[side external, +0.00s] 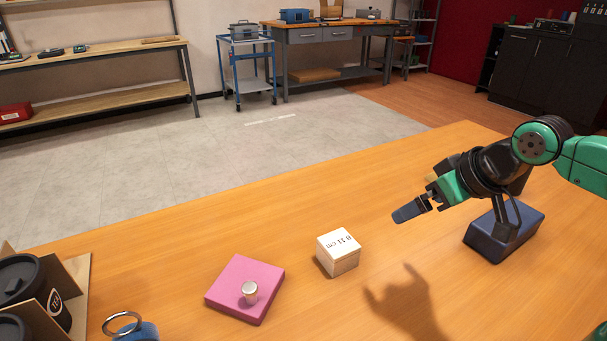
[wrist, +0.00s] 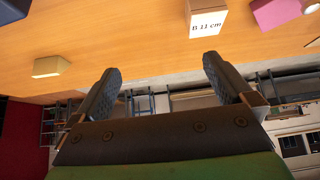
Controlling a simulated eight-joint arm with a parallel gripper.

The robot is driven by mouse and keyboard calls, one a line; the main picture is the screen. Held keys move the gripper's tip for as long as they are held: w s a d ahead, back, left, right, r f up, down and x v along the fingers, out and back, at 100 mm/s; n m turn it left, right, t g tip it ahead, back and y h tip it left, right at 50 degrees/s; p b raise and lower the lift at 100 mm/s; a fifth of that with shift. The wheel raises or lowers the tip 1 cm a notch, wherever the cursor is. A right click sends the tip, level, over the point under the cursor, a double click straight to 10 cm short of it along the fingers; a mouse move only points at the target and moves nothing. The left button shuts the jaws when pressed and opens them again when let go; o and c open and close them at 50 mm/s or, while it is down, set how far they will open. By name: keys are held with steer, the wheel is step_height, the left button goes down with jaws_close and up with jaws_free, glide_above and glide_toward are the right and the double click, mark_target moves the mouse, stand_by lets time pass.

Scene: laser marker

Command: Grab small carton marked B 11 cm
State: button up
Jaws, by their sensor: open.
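The small carton (side external: 339,254) is a pale box with "B 11 cm" printed on its white top. It sits on the wooden table in the middle of the side view.
A pink block (side external: 246,288) with a small metal cylinder (side external: 250,292) on it lies left of the carton. A dark blue box (side external: 503,230) stands right, under my arm. A holder with dark cups (side external: 32,281) and a blue ringed item (side external: 136,331) are at lower left.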

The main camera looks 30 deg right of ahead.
steer(key=n+g+y, duration=0.5)
steer(key=n+y, duration=0.5)
steer(key=n, duration=0.2)
glide_toward(342, 241)
steer(key=w+a, duration=0.2)
steer(key=a, duration=0.2)
steer(key=f+n+y, duration=0.1)
steer(key=f+n+g, duration=0.1)
steer(key=n, duration=0.1)
steer(key=f+n+y, duration=0.1)
steer(key=shift+s+d+f+g+y, duration=0.1)
steer(key=shift+d+f+g+y, duration=0.2)
steer(key=shift+d, duration=0.05)
steer(key=shift+s+f+n+y, duration=0.15)
steer(key=shift+f+n+y, duration=0.2)
steer(key=shift+n, duration=0.45)
steer(key=x, duration=0.5)
steer(key=shift+a+f, duration=0.1)
steer(key=shift+a, duration=0.15)
